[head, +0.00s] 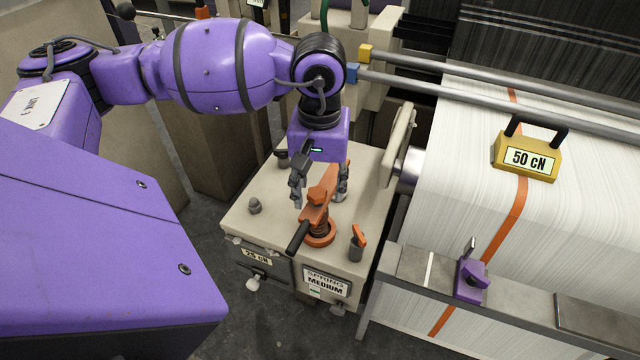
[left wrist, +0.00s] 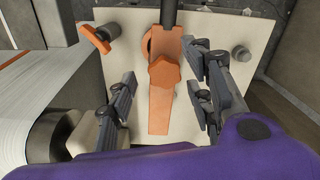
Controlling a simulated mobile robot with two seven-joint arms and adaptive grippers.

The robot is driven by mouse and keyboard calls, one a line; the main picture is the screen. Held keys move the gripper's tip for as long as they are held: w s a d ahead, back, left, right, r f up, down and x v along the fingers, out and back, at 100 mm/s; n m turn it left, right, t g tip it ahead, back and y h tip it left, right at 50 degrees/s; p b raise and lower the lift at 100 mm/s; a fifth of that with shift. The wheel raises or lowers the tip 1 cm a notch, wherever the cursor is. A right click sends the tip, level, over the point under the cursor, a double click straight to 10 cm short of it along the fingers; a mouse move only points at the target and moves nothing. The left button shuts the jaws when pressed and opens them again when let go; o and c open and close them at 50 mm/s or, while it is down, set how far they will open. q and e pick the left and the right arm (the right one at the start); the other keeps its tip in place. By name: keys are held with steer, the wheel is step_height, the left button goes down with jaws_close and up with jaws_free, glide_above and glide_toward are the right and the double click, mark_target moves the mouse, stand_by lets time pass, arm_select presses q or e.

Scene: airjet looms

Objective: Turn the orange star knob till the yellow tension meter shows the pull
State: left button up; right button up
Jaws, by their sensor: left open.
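The orange star knob (head: 318,196) sits on an orange lever arm on top of the beige spring box (head: 265,195). In the left wrist view the star knob (left wrist: 163,73) lies between my fingers. In the left wrist view my left gripper (left wrist: 163,88) shows gaps between both fingers and the knob. The yellow tension meter (head: 526,156) sits on the white warp sheet over an orange band and reads 50 cN. My right gripper is not in view.
A black handle (head: 298,236) sticks out at the lever's front end. A small orange-topped knob (head: 358,242) stands to its right. Labels on the box front read 25 cN and SPRING MEDIUM (head: 326,283). A purple clamp (head: 471,279) sits on the grey rail. Two grey bars cross behind.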

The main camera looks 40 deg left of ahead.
arm_select(q)
steer(key=shift+r, duration=0.1)
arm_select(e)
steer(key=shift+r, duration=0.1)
arm_select(q)
steer(key=shift+r+p, duration=1)
steer(key=shift+r, duration=1.95)
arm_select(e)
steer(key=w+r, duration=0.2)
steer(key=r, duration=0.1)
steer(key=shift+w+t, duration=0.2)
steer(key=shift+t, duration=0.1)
arm_select(q)
step_height(320, 180, up, 12)
